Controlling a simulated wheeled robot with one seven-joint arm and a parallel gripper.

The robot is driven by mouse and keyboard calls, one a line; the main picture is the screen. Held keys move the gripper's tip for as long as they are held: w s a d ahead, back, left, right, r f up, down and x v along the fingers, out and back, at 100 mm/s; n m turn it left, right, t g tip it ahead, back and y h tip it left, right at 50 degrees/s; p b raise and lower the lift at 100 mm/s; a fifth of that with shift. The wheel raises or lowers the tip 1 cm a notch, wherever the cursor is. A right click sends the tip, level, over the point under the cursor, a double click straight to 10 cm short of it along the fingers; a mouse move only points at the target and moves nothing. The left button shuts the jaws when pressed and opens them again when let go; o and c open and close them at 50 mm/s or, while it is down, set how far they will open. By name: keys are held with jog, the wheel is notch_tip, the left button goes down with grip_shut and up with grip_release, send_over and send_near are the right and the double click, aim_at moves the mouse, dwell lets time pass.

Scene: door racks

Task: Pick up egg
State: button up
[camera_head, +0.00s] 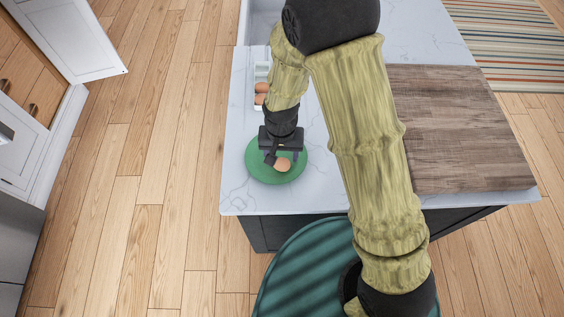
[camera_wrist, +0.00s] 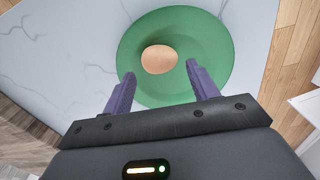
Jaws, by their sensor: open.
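A brown egg (camera_head: 283,165) rests in a round green dish (camera_head: 262,176) near the front left corner of the marble counter. In the wrist view the egg (camera_wrist: 159,59) lies near the dish's middle, with the green rim (camera_wrist: 135,35) all around it. My gripper (camera_head: 282,156) is over the dish beside the egg. In the wrist view its two purple fingers (camera_wrist: 161,72) are apart, with nothing between them. The egg shows beyond the fingertips, roughly centred on the gap. I cannot tell the exact height of the fingertips above the dish.
A pale carton with more brown eggs (camera_head: 261,93) stands behind the dish, partly hidden by my arm. A dark wooden board (camera_head: 460,130) covers the counter's right side. White marble (camera_head: 235,130) is bare left of the dish. An open white cabinet door (camera_head: 75,40) is at far left.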

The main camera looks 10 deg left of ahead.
aim_at(281, 161)
jog(key=shift+f+p, duration=0.65)
jog(key=shift+f, duration=1.35)
jog(key=c, duration=0.4)
